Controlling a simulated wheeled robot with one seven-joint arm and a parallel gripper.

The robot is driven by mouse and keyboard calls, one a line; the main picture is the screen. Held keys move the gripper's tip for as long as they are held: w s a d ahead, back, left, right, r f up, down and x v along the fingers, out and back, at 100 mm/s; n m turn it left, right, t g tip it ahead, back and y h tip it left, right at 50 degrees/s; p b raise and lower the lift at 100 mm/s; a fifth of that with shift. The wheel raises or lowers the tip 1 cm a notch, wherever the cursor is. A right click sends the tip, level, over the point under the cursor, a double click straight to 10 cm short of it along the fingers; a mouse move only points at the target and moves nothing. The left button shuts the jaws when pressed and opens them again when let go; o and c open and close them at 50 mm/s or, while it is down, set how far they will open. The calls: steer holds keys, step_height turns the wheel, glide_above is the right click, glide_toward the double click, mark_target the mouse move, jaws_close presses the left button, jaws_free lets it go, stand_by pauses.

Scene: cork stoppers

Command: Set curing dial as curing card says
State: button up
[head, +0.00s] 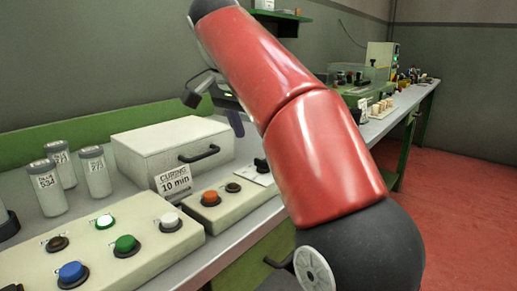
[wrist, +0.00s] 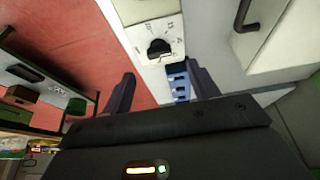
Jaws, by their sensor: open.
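The curing card (head: 174,182) reads "CURING 10 min" and stands in front of the white curing box (head: 150,135). The curing dial (head: 262,165) is a black knob on a pale panel right of the box, partly hidden by my arm. In the wrist view the dial (wrist: 158,48) has small marks around it, too small to read surely, so I cannot tell its setting. My gripper (wrist: 162,88) is open and empty, its fingers spread apart, with the dial beyond them and not touched. In the head view my gripper (head: 213,112) is above the box, partly behind my arm.
A small panel with an orange button (head: 210,198) stands left of the dial. A larger button panel (head: 100,245) is at front left, with labelled jars (head: 47,185) behind it. The box's handle (head: 200,153) sticks out near the dial. A blue-and-white object (wrist: 180,82) shows between my fingers.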

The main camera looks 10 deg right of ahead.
mark_target(262, 160)
steer(key=x, duration=0.6)
steer(key=shift+d+f, duration=0.1)
steer(key=shift+f, duration=0.15)
steer(key=c, duration=1)
